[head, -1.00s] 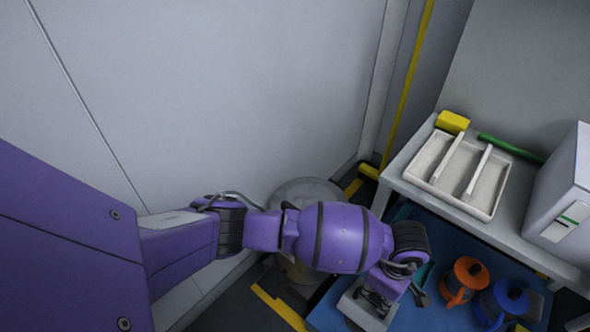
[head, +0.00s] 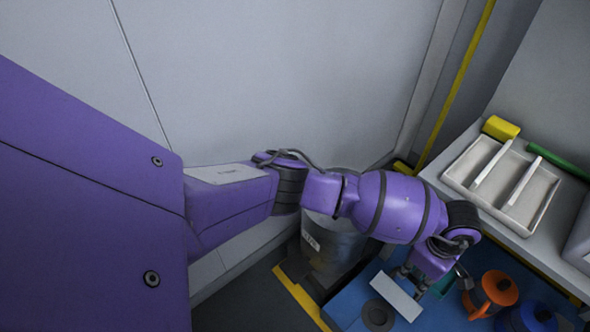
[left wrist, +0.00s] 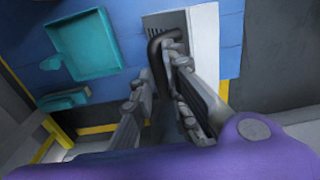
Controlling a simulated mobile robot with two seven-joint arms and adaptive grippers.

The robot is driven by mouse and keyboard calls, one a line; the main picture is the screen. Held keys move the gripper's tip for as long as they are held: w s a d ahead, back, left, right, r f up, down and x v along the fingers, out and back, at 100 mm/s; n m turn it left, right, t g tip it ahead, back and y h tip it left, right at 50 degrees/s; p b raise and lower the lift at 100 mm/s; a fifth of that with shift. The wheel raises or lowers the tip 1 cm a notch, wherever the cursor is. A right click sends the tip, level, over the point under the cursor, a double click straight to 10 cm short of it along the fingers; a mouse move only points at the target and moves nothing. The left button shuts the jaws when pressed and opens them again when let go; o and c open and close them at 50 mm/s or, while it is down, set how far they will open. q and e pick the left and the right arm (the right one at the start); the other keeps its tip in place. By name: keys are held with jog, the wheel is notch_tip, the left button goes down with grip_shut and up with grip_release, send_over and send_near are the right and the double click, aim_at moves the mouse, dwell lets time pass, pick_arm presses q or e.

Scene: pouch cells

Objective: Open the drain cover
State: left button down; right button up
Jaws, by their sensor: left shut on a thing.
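The drain cover is a pale, flat plate (head: 396,297) over the blue surface (head: 345,300) in the head view. It stands tilted up, with a dark round patch (head: 378,315) showing beside it. In the left wrist view the pale plate (left wrist: 206,45) shows with a dark bent handle (left wrist: 157,50) and a grey slotted area (left wrist: 165,22) beside it. My left gripper (head: 410,276) is at the plate's upper edge. In the left wrist view its fingers (left wrist: 156,80) are shut on the handle. My right gripper is in no view.
An orange mug (head: 496,290) and a blue mug (head: 537,317) stand right of the gripper. A grey metal bin (head: 338,242) stands beneath my left arm. A white divided tray (head: 547,206) sits on the shelf.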

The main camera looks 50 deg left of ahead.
pick_arm(q)
jog(key=shift+s+f, duration=0.45)
jog(key=c, duration=1.8)
grip_release()
jog(key=shift+f, duration=0.15)
jog(key=shift+w+r, duration=0.15)
jog(key=shift+r, duration=0.1)
jog(key=shift+w+r, duration=0.1)
jog(key=shift+r, duration=0.3)
notch_tip(320, 180, up, 11)
